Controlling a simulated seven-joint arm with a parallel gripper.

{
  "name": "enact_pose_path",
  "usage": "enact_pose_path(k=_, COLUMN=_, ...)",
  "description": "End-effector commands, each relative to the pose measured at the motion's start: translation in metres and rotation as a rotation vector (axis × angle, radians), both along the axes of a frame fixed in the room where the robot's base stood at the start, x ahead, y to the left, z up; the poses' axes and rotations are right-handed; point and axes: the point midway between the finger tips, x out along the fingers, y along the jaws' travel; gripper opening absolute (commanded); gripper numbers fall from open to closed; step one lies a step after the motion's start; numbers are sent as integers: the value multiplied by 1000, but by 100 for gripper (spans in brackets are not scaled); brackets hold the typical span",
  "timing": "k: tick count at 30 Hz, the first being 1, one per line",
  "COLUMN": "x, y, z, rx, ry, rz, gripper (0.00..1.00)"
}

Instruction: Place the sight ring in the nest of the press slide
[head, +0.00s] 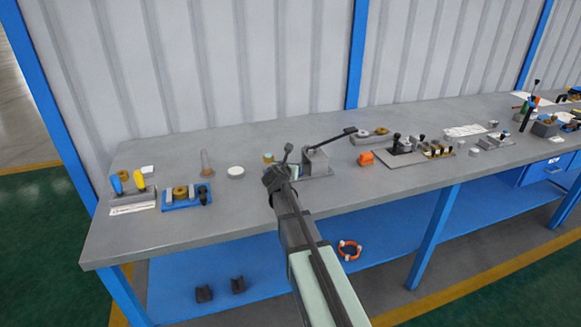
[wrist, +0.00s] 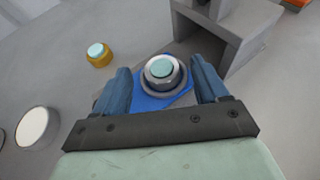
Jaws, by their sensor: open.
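My gripper (wrist: 160,88) is open, its two blue fingers on either side of a steel ring with a pale teal centre (wrist: 162,70), with gaps visible. This steel piece stands upright in a dark round seat on a blue plate (wrist: 180,101), which looks like the press slide. A similar brass ring with a teal top (wrist: 98,53) stands apart on the bench to the left. I cannot tell by sight which one is named the sight ring. The grey press frame (wrist: 228,28) is just beyond the right finger. In the head view my gripper (head: 279,178) hides most of the slide.
A white round disc (wrist: 36,128) lies left of the gripper. A blue fixture (head: 187,197) stands at left. The front bench strip is clear.

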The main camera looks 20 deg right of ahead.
Motion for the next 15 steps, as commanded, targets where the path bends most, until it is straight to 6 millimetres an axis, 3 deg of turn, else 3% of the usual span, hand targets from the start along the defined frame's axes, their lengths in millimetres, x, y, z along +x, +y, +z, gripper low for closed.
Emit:
enact_pose_path(k=6, x=-38, y=21, z=17, rx=0, ry=-2, rz=2, gripper=73)
enact_pose_path(k=15, x=-70, y=42, z=34, rx=0, ry=-1, rz=1, gripper=73)
